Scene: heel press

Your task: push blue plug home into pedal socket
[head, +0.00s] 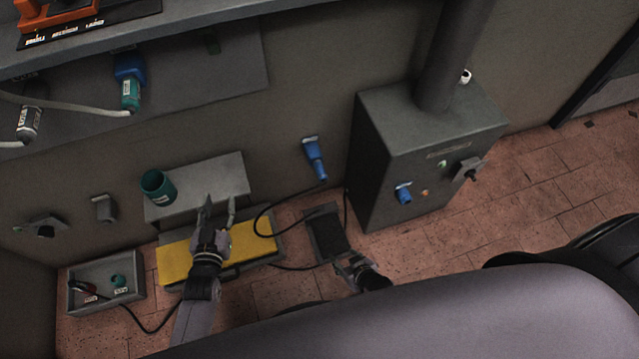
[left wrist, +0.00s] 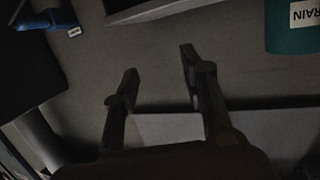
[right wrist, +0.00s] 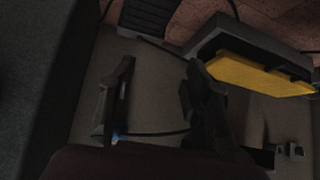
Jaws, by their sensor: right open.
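A blue plug (head: 315,158) with a dark cable sits at a fitting on the wall, left of the grey cabinet; its seating depth cannot be told. A blue connector also shows in the left wrist view (left wrist: 36,20). Another blue fitting (head: 403,194) is on the cabinet front. A black pedal (head: 326,233) lies on the floor. My left gripper (head: 218,208) is open and empty above the yellow pad, left of the wall plug. My right gripper (head: 352,260) is low near the pedal, below the plug; its fingers are apart and empty in the right wrist view (right wrist: 160,65).
The yellow pad (head: 176,262), a grey shelf (head: 215,183) with a teal cup (head: 158,187) and a grey tray (head: 105,303) stand at left. The grey cabinet (head: 425,140) is at right. Dark cables cross the floor near the pedal.

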